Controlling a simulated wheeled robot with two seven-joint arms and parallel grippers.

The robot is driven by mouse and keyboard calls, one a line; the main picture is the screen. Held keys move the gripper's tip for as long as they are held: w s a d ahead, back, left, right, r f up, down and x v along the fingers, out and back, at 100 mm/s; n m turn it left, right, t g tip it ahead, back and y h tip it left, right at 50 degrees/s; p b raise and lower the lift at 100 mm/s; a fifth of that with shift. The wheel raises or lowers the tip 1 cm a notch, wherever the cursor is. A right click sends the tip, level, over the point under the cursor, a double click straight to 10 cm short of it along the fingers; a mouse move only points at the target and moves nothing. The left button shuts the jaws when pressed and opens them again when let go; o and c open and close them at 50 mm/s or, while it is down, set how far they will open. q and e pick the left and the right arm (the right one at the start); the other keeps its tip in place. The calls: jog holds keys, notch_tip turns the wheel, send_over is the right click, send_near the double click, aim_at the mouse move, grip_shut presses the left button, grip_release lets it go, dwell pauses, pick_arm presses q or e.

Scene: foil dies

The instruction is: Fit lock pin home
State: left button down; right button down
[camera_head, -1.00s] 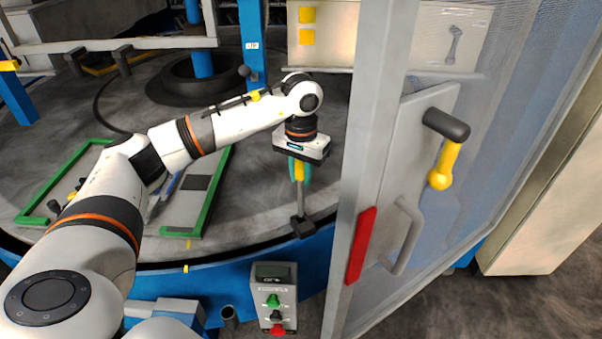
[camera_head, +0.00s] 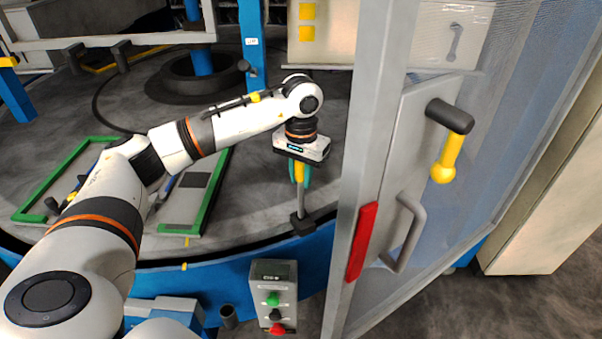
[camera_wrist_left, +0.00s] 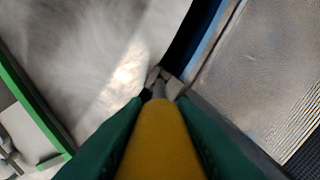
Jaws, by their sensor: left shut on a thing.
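The lock pin (camera_head: 299,202) stands upright, with a yellow grip at its top and a grey shaft below. Its lower end is at a dark block (camera_head: 303,224) on the edge of the round table; I cannot tell how deep it sits. My left gripper (camera_head: 299,180) is shut on the yellow grip, pointing down, with green fingers on both sides. In the left wrist view the yellow grip (camera_wrist_left: 162,145) lies between the green fingers, and the shaft's end meets the grey block (camera_wrist_left: 165,84). My right gripper is not in view.
A grey door frame (camera_head: 360,170) with a red strip, a handle and a yellow-knobbed lever stands close on the right. A control box (camera_head: 273,297) with green and red buttons is below. A green-framed panel (camera_head: 192,195) lies on the round table (camera_head: 250,195), left of the pin.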

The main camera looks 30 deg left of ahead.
aim_at(301, 217)
pick_arm(q)
jog(key=shift+f+b, duration=4.65)
jog(key=shift+f, duration=1.05)
jog(key=c, duration=1.1)
grip_release()
jog(key=shift+r, duration=0.45)
notch_tip(301, 217, up, 11)
jog(key=shift+r+b, duration=0.1)
jog(key=shift+b, duration=1.05)
